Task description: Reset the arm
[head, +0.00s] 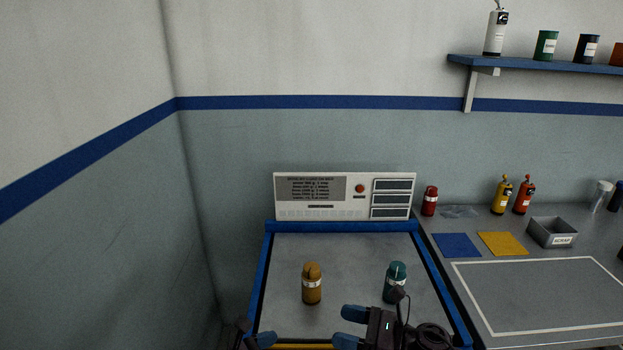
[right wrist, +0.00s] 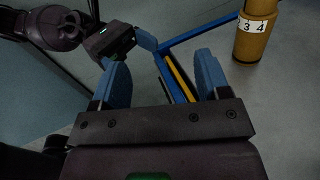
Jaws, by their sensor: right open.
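My right gripper (head: 350,327) is at the bottom of the head view, low in front of the teal bottle. In the right wrist view its two blue fingers (right wrist: 162,78) stand wide apart with nothing between them. Part of my left gripper (head: 262,341) shows at the bottom edge of the head view, and it also shows at the upper left of the right wrist view (right wrist: 115,42); its finger gap is not clear. An ochre bottle (head: 312,284) and a teal bottle (head: 395,281) stand upright on the blue-framed grey surface (head: 345,250), apart from the grippers.
A white panel (head: 344,197) with a red button stands behind the surface. The right bench holds a red bottle (head: 429,201), blue mat (head: 457,245), yellow mat (head: 502,243) and scrap box (head: 552,232). A wall shelf (head: 540,64) carries containers. The white-outlined area is clear.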

